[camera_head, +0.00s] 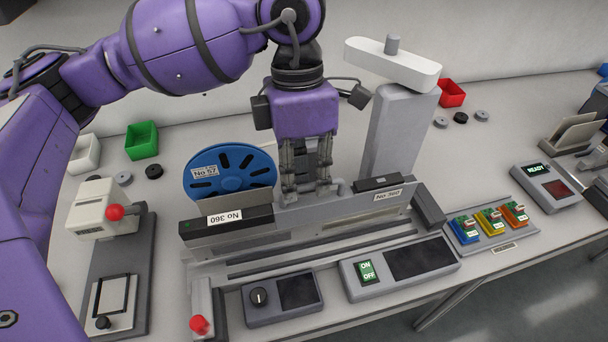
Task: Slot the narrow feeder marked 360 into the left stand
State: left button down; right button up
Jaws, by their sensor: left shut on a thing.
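The narrow feeder (300,216) is a long grey bar with a black block marked "No 360" at its left end. A second black block (378,184) marked "No 360" shows at its right end. A blue reel (229,172) marked "No 57" stands behind its left part. My left gripper (308,193) points down, its fingers shut on the feeder's upper middle. The feeder is over a long grey slotted stand (207,271); I cannot tell whether it is seated or just above. My right gripper is not in view.
A dial box (281,302) and an ON/OFF panel (402,267) stand in front. A grey post (398,125) with a white top rises behind at the right. Blue, yellow and orange connectors (490,221) are at right. A red-knobbed device (97,208) and green bin (142,140) are at left.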

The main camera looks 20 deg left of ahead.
pick_arm(q)
jog(key=shift+f, duration=0.4)
dwell(0.3)
dwell(0.5)
jog(key=shift+f+b, duration=0.2)
jog(key=shift+b, duration=0.1)
jog(key=shift+f, duration=0.15)
jog(key=shift+w+d, duration=0.1)
dwell(0.3)
